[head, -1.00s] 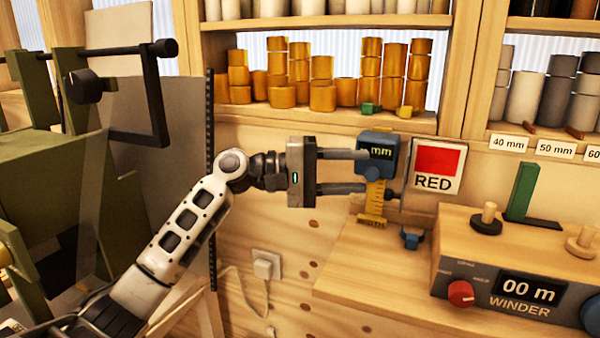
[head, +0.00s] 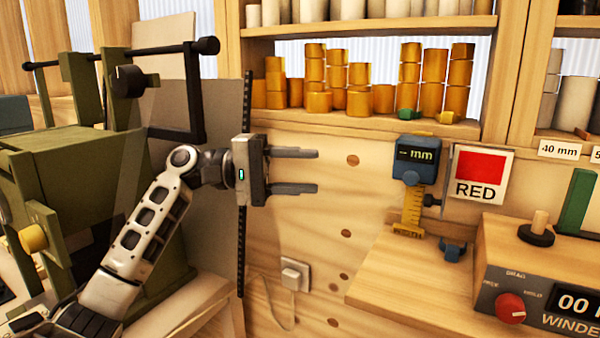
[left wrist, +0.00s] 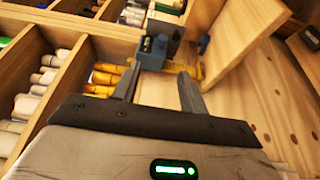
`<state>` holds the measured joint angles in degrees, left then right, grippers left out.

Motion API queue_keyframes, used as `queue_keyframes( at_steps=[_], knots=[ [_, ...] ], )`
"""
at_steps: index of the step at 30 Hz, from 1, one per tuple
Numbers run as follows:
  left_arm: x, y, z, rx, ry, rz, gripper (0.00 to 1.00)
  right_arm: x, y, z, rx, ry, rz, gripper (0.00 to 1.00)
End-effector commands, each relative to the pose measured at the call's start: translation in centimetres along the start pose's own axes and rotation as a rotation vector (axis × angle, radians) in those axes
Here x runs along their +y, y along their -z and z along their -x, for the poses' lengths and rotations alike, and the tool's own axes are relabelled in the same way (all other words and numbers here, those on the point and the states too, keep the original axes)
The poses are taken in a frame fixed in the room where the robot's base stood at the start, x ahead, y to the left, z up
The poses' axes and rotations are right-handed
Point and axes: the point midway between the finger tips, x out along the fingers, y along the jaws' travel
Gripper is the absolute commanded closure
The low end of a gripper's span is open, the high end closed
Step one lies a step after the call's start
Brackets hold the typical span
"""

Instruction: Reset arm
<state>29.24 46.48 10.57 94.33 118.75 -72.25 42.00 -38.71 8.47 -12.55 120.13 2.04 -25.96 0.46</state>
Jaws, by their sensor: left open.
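My left gripper (head: 317,171) is in the middle of the head view, its two fingers apart and pointing right. Nothing is between the fingers. A blue caliper (head: 414,165) with a yellow scale hangs to the right of the fingertips, clear of them, beside the red sign. In the left wrist view the fingers of my left gripper (left wrist: 157,84) are spread, and the blue caliper head (left wrist: 153,50) shows beyond them. My right gripper is in neither view.
A shelf (head: 350,124) of orange rolls runs above the gripper. A wooden bench (head: 430,270) carries a winder (head: 540,285) at right. A green machine (head: 70,190) with a black crank frame (head: 193,100) stands close to my left arm. A RED sign (head: 480,174) is at right.

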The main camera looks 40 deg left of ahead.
Motion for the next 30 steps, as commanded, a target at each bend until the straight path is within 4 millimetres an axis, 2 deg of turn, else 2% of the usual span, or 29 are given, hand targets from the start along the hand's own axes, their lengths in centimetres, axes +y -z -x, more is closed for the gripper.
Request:
queue_keyframes(
  at_steps=[10, 14, 17, 20, 21, 23, 24, 26, 27, 29, 30],
  knots=[
    [-0.2, 0.0, -0.1, 0.002, 0.003, 0.001, 0.57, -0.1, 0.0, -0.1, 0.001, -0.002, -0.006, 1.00],
    [-2.8, 0.4, -1.1, 0.031, 0.042, -0.003, 0.57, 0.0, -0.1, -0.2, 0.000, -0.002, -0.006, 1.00],
    [-7.9, 0.8, -2.6, 0.086, 0.124, -0.020, 0.57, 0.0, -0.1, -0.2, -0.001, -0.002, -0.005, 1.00],
    [-15.3, 0.4, -4.4, 0.156, 0.249, -0.071, 0.57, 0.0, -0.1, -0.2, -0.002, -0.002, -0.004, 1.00],
    [-18.4, 0.0, -4.9, 0.181, 0.303, -0.101, 0.57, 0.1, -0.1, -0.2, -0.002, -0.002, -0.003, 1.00],
    [-22.9, -1.1, -5.6, 0.211, 0.387, -0.156, 0.57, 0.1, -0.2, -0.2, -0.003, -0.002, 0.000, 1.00],
    [-25.7, -2.1, -5.9, 0.227, 0.442, -0.201, 0.57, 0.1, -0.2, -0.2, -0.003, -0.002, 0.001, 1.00],
    [-29.9, -4.0, -6.2, 0.244, 0.528, -0.276, 0.57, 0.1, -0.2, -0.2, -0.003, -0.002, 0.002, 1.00],
    [-32.6, -5.6, -6.3, 0.251, 0.585, -0.336, 0.57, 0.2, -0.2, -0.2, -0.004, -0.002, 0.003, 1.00],
    [-36.3, -8.4, -6.4, 0.254, 0.671, -0.440, 0.57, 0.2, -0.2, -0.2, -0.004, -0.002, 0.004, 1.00],
    [-38.4, -10.6, -6.3, 0.249, 0.726, -0.519, 0.57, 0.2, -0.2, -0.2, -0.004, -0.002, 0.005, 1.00]
  ],
)
